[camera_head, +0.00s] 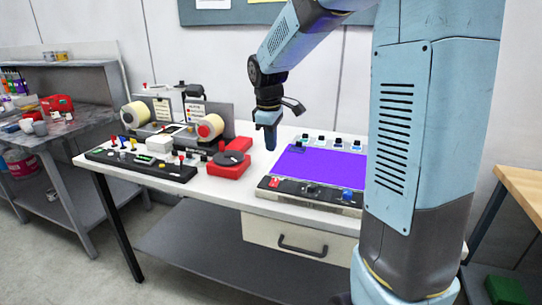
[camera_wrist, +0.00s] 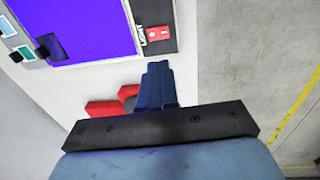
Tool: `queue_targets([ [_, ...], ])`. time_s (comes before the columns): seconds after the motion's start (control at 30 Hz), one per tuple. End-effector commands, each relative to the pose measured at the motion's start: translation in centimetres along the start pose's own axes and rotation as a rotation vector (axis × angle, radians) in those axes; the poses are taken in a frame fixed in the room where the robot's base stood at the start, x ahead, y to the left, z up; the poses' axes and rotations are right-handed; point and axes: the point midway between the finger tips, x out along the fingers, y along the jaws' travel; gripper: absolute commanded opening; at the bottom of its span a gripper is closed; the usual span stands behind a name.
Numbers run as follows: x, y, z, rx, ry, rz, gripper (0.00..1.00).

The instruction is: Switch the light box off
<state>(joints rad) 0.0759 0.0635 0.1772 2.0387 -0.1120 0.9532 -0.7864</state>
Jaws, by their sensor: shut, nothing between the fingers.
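The light box (camera_head: 325,166) lies on the white table, its panel glowing violet. In the wrist view the lit light box (camera_wrist: 85,28) is at the upper left, and the red switch (camera_wrist: 158,34) shows beside a "LIGHT" label. My gripper (camera_head: 270,146) points down above the table, near the box's back left corner in the head view. It is shut and empty. In the wrist view its fingertips (camera_wrist: 158,68) appear just below the switch, apart from it.
A red device with a black disc (camera_head: 229,160) stands left of the light box. Behind it is the label rewinder (camera_head: 205,128) with cream rolls, and a black control panel (camera_head: 140,163) lies farther left. A drawer (camera_head: 300,240) hangs below.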

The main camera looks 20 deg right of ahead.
Motion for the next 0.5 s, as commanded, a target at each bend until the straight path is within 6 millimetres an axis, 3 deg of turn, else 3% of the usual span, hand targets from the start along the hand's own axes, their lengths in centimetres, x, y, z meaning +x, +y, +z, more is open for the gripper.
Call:
queue_targets([
  [0.2, -1.4, -0.1, 0.0, -0.002, 0.000, 0.000, 0.00],
  [0.5, -1.5, -0.1, -0.1, -0.003, 0.000, 0.000, 0.00],
])
